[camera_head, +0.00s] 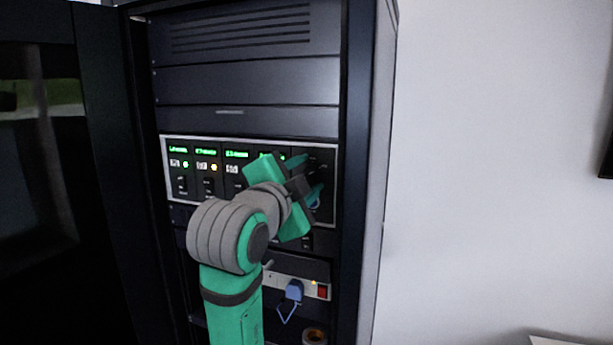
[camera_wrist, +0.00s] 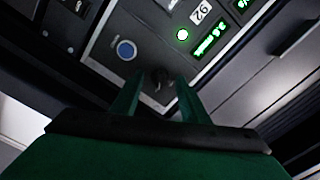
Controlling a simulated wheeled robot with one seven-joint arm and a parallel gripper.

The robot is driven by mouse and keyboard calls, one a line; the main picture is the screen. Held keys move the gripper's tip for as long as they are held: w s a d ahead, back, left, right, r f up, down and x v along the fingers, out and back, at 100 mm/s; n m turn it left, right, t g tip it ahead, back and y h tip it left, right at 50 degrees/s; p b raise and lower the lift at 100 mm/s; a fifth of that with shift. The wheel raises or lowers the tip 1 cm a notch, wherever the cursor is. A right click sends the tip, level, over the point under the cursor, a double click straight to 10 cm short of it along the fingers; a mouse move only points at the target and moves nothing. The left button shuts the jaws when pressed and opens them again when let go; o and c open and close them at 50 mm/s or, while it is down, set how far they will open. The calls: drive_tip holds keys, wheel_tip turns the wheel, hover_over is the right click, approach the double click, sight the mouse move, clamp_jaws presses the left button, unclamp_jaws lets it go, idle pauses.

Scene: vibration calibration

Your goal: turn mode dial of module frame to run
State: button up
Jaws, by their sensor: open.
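The module frame (camera_head: 250,138) is a light-edged panel across the rack, with several dark modules, green displays and small lamps. My gripper (camera_head: 312,178) is at its right end and, with my arm, covers part of the modules. In the wrist view my gripper (camera_wrist: 157,90) is open, its two green fingers pointing at the panel. A small dark mode dial (camera_wrist: 160,77) shows between the fingertips. I cannot tell whether the fingers touch it, nor read its setting.
The dark rack (camera_head: 365,150) has an open door at left. Below the frame are a power strip (camera_head: 276,281) with a blue plug (camera_head: 294,290) and a red switch (camera_head: 323,292). A tape-like roll (camera_head: 314,336) lies lower.

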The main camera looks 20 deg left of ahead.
drive_tip(key=shift+w, duration=0.25)
drive_tip(key=shift+w, duration=0.1)
drive_tip(key=c, duration=0.3)
drive_tip(key=shift+a, duration=0.1)
drive_tip(key=c, duration=0.5)
drive_tip(key=shift+a, duration=0.2)
drive_tip(key=shift+c, duration=1.1)
drive_tip(key=shift+s+d, duration=0.2)
drive_tip(key=shift+d, duration=0.1)
drive_tip(key=shift+d+n, duration=0.15)
drive_tip(key=shift+n, duration=1.05)
clamp_jaws()
drive_tip(key=n, duration=0.5)
drive_tip(key=shift+r, duration=0.15)
drive_tip(key=shift+n, duration=2.1)
